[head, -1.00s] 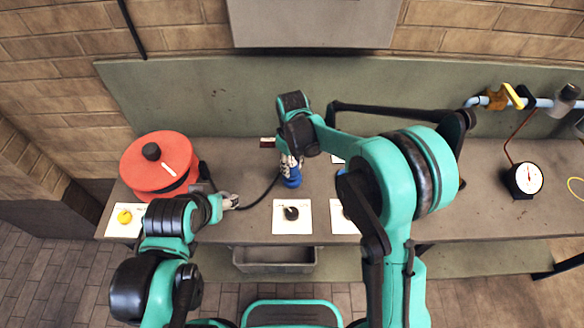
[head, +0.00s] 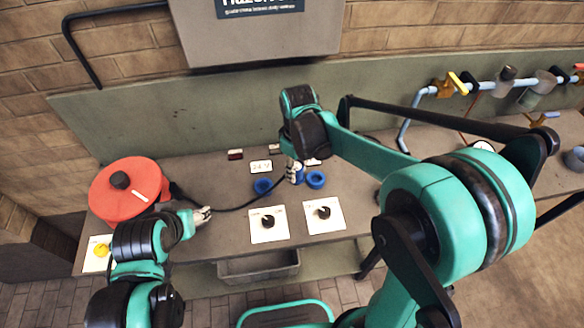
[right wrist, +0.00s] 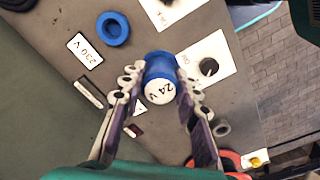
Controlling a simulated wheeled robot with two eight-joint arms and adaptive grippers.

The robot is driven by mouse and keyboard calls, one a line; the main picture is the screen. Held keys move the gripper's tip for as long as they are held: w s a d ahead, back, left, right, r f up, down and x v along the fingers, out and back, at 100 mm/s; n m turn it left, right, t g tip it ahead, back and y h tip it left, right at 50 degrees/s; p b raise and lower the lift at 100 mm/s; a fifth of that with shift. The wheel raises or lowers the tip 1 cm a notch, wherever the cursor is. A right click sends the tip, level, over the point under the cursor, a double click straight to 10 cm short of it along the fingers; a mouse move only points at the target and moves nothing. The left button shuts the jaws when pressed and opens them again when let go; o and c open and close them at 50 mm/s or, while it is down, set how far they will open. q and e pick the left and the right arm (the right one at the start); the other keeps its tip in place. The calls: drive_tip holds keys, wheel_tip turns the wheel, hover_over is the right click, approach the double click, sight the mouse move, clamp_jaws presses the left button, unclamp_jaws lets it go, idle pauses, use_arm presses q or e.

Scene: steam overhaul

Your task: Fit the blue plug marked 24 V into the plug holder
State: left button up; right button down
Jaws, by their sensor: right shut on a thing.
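My right gripper (right wrist: 158,92) is shut on a blue plug (right wrist: 160,66), whose white end reads 24 V. In the head view the right gripper (head: 294,168) holds the plug over the bench, between two blue ring sockets. One blue ring (head: 263,186) lies below a white label (head: 261,166) that seems to read 24 V. The other blue ring (head: 316,179) also shows in the right wrist view (right wrist: 113,28), beside a 230 V label (right wrist: 84,49). Whether the plug touches the bench cannot be told.
A red drum (head: 125,190) stands at the left end of the bench. Two knob plates (head: 256,234) (head: 335,223) lie at the front. Pipes with valves (head: 470,88) are at the right.

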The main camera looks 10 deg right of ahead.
wheel_tip(320, 180, down, 5)
drive_tip(key=b, duration=0.4)
drive_tip(key=shift+f, duration=0.15)
drive_tip(key=a, duration=1.2)
drive_tip(key=shift+s, duration=0.45)
drive_tip(key=s+a, duration=0.1)
drive_tip(key=a, duration=1.1)
